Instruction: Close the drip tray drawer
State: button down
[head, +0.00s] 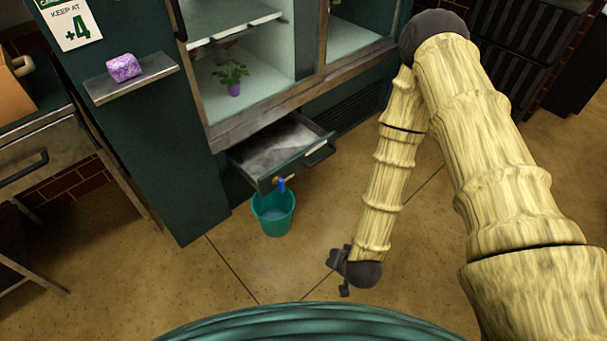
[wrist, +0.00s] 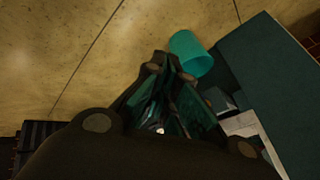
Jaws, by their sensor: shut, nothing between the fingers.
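The drip tray drawer (head: 256,173) sticks out from the bottom of the dark green flower cooler in the head view. It has a grey inside, a green front and a dark handle (head: 320,153). A blue spigot (head: 281,184) with a brass fitting is on its front. My gripper (head: 338,271) is low over the floor, to the right of and nearer than the drawer, apart from it. Its fingers look shut and empty. In the wrist view my gripper (wrist: 172,85) shows dark in front, and part of the drawer (wrist: 243,125) shows at the right.
A teal bucket (head: 273,212) with liquid stands on the floor right below the spigot; the wrist view shows it too (wrist: 191,54). A steel table (head: 60,150) is at the left. The cooler holds a potted plant (head: 232,78). The floor around my gripper is clear.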

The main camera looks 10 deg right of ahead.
jog(key=w+a+f+m+t+b, duration=0.2)
jog(key=w+m+t+b, duration=0.1)
jog(key=w+b, duration=0.4)
jog(key=w+a+f+m+t+b, duration=0.3)
jog(key=w+b, duration=0.2)
jog(key=w, duration=0.3)
jog(key=m+t+h+b, duration=0.55)
jog(key=m+b, duration=0.35)
jog(key=b, duration=0.9)
send_near(304, 154)
jog(key=w+d, duration=0.2)
jog(key=w, duration=0.1)
jog(key=shift+w+a+r+y+b, duration=0.1)
jog(key=shift+w+a+y+b, duration=0.2)
jog(key=shift+w+y+b, duration=0.35)
jog(key=shift+w, duration=0.25)
